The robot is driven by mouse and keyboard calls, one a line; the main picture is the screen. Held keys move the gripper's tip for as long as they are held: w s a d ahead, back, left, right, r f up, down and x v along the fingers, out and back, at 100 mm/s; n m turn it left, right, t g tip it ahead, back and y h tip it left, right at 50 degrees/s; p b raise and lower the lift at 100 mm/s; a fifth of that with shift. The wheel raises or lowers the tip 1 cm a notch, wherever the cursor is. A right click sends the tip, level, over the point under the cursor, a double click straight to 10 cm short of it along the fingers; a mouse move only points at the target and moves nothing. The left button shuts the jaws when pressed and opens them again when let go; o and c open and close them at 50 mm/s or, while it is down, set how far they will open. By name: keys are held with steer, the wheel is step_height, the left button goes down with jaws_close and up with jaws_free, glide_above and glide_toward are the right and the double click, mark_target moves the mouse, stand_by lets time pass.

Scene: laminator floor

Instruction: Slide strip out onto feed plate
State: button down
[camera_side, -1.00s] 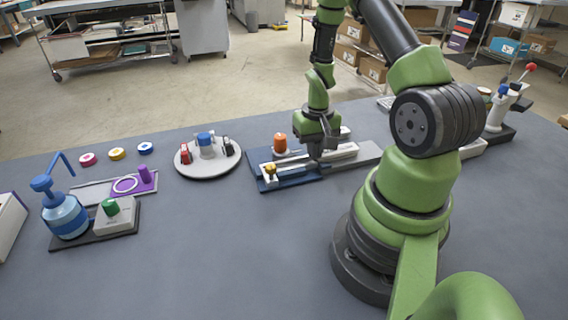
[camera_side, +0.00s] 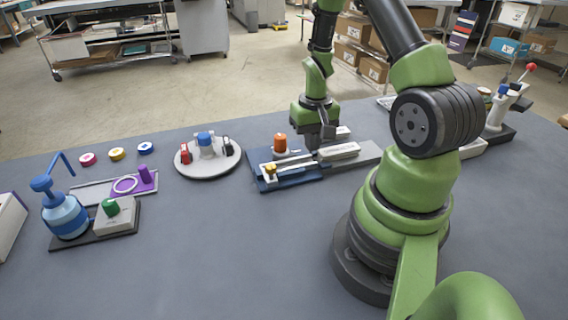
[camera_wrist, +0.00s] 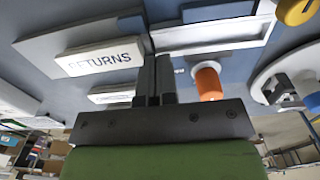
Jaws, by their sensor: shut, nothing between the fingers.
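A white strip marked RETURNS (camera_wrist: 100,58) lies on the grey feed plate (camera_wrist: 40,47) in the wrist view. The strip also shows in the side view (camera_side: 340,151), on the plate (camera_side: 369,152) to the right of the blue base (camera_side: 262,178). A pale channel (camera_wrist: 205,36) runs along the base, in line with the strip. My gripper (camera_side: 315,149) is shut and empty, with its fingertips just above the inner end of the strip. In the wrist view the fingers (camera_wrist: 157,62) stand beside that end; contact cannot be told.
An orange knob (camera_side: 280,143) stands behind the channel and a yellow knob (camera_side: 270,169) at its left end. A round tray (camera_side: 207,172) stands to the left.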

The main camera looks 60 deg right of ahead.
step_height(320, 180, up, 10)
steer(key=shift+f, duration=0.2)
stand_by(0.8)
steer(key=s+a+r+n+t+y, duration=0.1)
steer(key=s+a+r+n+t, duration=0.1)
steer(key=a+r, duration=0.6)
steer(key=s+a+r+n+t+y, duration=0.1)
steer(key=s+a+r+n+t, duration=0.2)
steer(key=a+r, duration=0.5)
steer(key=s+a+t, duration=0.1)
steer(key=a+t, duration=0.1)
steer(key=a, duration=0.2)
steer(key=shift+a+r, duration=0.15)
steer(key=shift+a, duration=0.2)
stand_by(0.5)
